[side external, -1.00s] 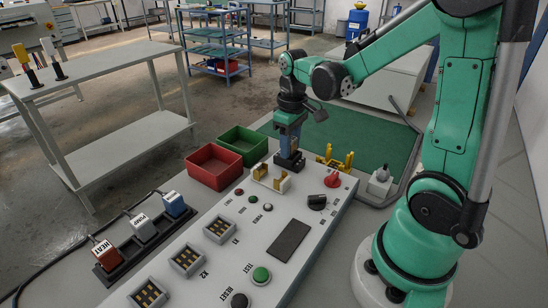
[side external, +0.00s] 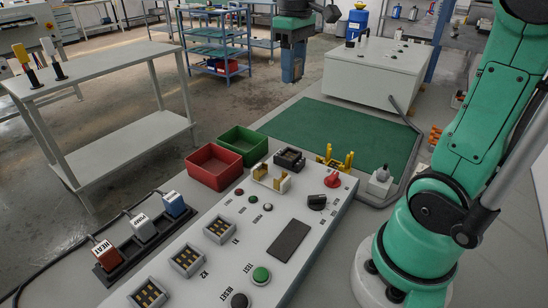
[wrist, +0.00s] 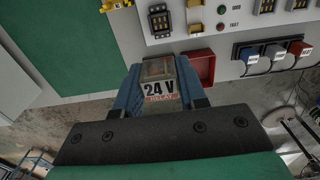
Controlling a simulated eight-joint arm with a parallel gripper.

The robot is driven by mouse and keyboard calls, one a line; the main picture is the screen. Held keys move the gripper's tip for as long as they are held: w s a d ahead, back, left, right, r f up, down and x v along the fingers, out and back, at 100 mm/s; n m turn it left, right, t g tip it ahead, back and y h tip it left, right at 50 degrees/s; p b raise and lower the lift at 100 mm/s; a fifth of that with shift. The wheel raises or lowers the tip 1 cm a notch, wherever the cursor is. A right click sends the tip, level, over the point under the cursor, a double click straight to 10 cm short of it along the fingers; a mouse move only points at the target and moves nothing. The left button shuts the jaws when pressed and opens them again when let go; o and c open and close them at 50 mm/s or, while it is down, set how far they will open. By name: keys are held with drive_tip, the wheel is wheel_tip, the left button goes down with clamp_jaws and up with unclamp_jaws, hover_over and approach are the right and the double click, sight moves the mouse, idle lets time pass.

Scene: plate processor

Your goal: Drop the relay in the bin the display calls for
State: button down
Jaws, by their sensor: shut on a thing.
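My gripper (side external: 292,68) is raised high above the far end of the panel. In the wrist view its blue fingers (wrist: 160,95) are shut on a clear-cased relay (wrist: 159,88) labelled "24 V RELAY". The red bin (side external: 215,180) stands on the left beside the panel, and the green bin (side external: 243,150) stands just behind it. In the wrist view the red bin (wrist: 209,66) lies just right of the held relay. A dark rectangular display (side external: 289,240) is on the panel; no text can be read on it. The black relay socket (side external: 290,158) is empty.
The panel carries a red knob (side external: 332,179), a black knob (side external: 317,202), a yellow fuse holder (side external: 270,181), small lamps and buttons. Plugged blocks (side external: 142,228) stand at the left. The green mat (side external: 335,130) behind is clear. A white cabinet (side external: 378,70) stands beyond it.

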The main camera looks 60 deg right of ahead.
wheel_tip(320, 180, up, 3)
drive_tip(key=shift+r, duration=0.15)
drive_tip(key=shift+w+a+r, duration=0.1)
drive_tip(key=shift+w+r, duration=0.05)
drive_tip(key=shift+w, duration=0.15)
drive_tip(key=w+a+f, duration=0.2)
drive_tip(key=w+a, duration=0.1)
drive_tip(key=w, duration=0.5)
hover_over(216, 173)
wheel_tip(216, 173, down, 19)
drive_tip(key=shift+f, duration=2.45)
drive_tip(key=c, duration=0.8)
unclamp_jaws()
drive_tip(key=shift+f, duration=0.15)
